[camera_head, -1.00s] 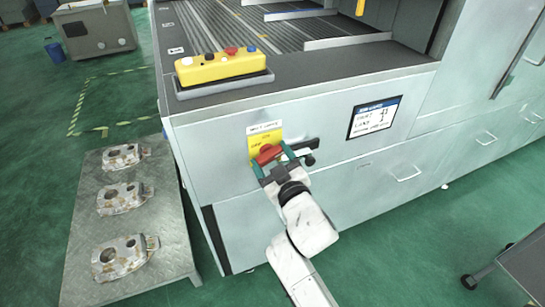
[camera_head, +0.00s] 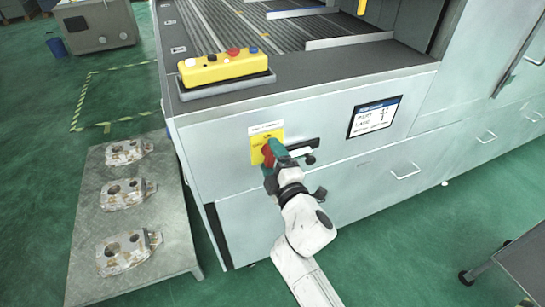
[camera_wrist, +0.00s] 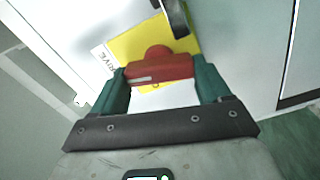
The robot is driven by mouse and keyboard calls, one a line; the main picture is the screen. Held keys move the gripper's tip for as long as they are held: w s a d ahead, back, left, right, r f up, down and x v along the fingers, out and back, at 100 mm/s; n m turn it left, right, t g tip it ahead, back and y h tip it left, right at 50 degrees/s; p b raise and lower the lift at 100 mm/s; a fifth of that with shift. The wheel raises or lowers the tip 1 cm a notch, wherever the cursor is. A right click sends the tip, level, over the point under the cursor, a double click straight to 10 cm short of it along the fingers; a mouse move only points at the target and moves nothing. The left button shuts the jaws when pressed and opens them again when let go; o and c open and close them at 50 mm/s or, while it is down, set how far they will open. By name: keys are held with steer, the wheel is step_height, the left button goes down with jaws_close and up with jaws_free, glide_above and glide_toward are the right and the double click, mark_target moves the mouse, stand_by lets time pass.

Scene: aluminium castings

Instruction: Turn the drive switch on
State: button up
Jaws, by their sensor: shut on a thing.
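The drive switch is a red rotary handle (camera_wrist: 160,67) on a yellow plate (camera_wrist: 150,40) on the machine's front. The plate also shows in the head view (camera_head: 257,144). My gripper (camera_wrist: 163,82) is at the switch, its two green fingers on either side of the red handle and shut on it. In the head view my gripper (camera_head: 272,153) hides part of the handle. In the wrist view the handle lies across between the fingers, and a label with partly readable lettering (camera_wrist: 103,58) sits beside the plate.
A dark bar handle (camera_head: 300,148) is close to the right of the switch. A yellow button box (camera_head: 223,67) stands on the ledge above. A job card (camera_head: 374,117) is on the front panel. A table with castings (camera_head: 130,220) stands at left; a cart (camera_head: 515,265) is at lower right.

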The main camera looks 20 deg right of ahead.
steer(key=shift+f+n, duration=0.1)
steer(key=shift+n, duration=1.3)
steer(key=shift+a, duration=0.1)
steer(key=o, duration=1)
steer(key=s, duration=1.1)
steer(key=shift+w, duration=0.1)
